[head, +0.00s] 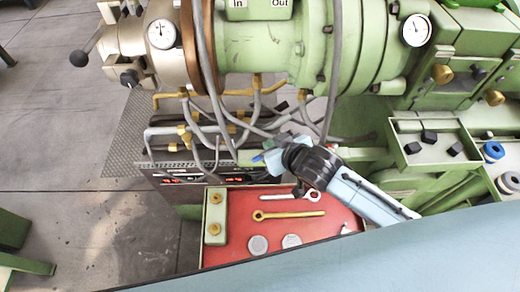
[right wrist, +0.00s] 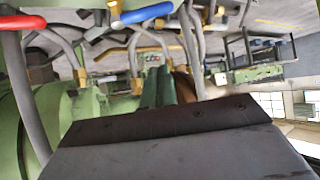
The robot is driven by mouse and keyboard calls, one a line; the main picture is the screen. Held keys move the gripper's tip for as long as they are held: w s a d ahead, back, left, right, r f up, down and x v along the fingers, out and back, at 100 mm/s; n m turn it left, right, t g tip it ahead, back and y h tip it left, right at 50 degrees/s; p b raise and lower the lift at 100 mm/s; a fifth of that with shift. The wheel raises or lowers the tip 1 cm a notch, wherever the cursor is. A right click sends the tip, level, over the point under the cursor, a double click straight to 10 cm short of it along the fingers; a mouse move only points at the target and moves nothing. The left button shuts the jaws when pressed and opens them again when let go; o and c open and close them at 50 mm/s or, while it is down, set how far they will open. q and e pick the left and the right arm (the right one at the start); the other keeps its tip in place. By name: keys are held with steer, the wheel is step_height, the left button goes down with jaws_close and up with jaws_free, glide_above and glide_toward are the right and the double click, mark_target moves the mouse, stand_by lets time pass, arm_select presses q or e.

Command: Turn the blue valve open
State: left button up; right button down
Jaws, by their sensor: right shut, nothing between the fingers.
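The blue valve handle (right wrist: 145,12) shows at the top of the right wrist view, joined to a brass fitting on grey pipes. In the head view a small blue piece (head: 257,158) shows just left of my right gripper (head: 273,158); it appears to be the same handle, partly hidden by the gripper. My right gripper is shut and empty. In the right wrist view its two fingers (right wrist: 168,88) lie together, below and right of the blue handle in the picture. I cannot tell if they touch it. My left gripper is not in view.
A red valve handle (right wrist: 20,22) is left of the blue one. Grey hoses (head: 205,120) hang around the gripper below the green extruder barrel (head: 265,45). A red tray (head: 325,225) with wrenches and round metal pieces lies below. A green bin (head: 435,150) is right.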

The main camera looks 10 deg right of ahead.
steer(key=b+x, duration=0.1)
steer(key=x, duration=0.8)
steer(key=shift+a+f, duration=0.1)
steer(key=shift+s+d+f, duration=0.2)
steer(key=shift+s+f, duration=0.25)
steer(key=shift+s, duration=0.05)
steer(key=shift+s+d+f, duration=0.2)
steer(key=shift+s+f, duration=0.3)
steer(key=shift+s+d+f, duration=0.1)
steer(key=shift+s+f, duration=0.2)
steer(key=shift+s, duration=0.05)
steer(key=shift+s+d, duration=0.1)
steer(key=shift+s+n+y+p, duration=0.1)
steer(key=shift+n+y+p, duration=0.2)
steer(key=shift+p, duration=0.1)
